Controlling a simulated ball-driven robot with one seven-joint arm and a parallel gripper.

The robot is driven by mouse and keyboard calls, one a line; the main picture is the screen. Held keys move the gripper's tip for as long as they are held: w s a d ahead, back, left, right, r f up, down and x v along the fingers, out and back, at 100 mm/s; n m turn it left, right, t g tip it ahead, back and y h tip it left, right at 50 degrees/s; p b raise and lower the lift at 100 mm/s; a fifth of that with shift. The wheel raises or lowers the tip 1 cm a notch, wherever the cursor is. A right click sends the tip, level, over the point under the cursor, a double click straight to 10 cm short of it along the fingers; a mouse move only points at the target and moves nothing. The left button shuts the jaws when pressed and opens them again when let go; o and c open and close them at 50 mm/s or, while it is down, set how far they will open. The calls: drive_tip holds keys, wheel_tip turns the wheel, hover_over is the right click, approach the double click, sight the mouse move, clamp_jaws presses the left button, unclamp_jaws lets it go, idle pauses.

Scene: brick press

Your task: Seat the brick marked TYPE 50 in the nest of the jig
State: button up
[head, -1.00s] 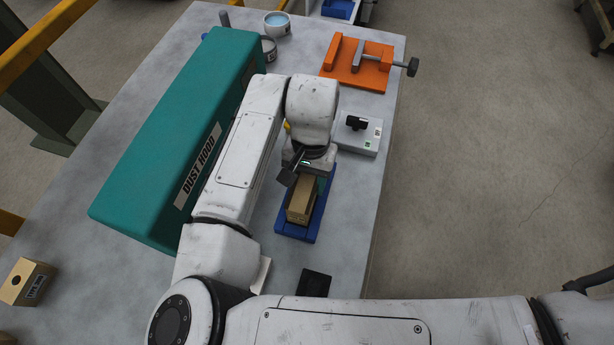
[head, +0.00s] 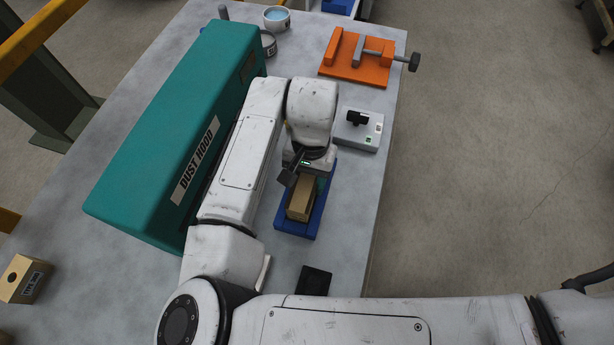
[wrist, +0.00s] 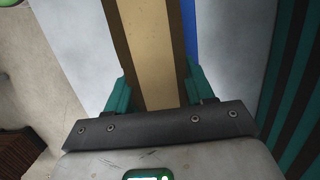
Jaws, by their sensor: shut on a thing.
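A tan, long brick (head: 300,203) is at the blue holder (head: 293,227), which looks like the jig. The brick lies lengthwise along it, within its outline from above; I cannot tell whether it rests on the bottom or hangs slightly above. My gripper (head: 307,174) is at the far end of the brick, partly hidden by my wrist. In the wrist view, the teal fingers of my gripper (wrist: 158,90) are shut on both sides of the brick (wrist: 150,45). A blue strip of the holder (wrist: 190,30) shows beside it. No marking on this brick is readable.
The teal dust hood (head: 160,140) stands left of my arm. A grey switch box (head: 358,130) and an orange clamp fixture (head: 355,65) are beyond the holder. Another tan brick (head: 24,279) with an unreadable label sits far left. A black block (head: 314,281) lies nearer.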

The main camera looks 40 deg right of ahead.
drive_tip(key=shift+f, duration=0.2)
drive_tip(key=o, duration=1.1)
drive_tip(key=shift+c, duration=0.2)
drive_tip(key=shift+r, duration=0.1)
drive_tip(key=r, duration=0.3)
drive_tip(key=d+r+b, duration=0.1)
drive_tip(key=r, duration=0.3)
drive_tip(key=w+r, duration=0.1)
drive_tip(key=r, duration=0.2)
drive_tip(key=shift+d+r, duration=0.3)
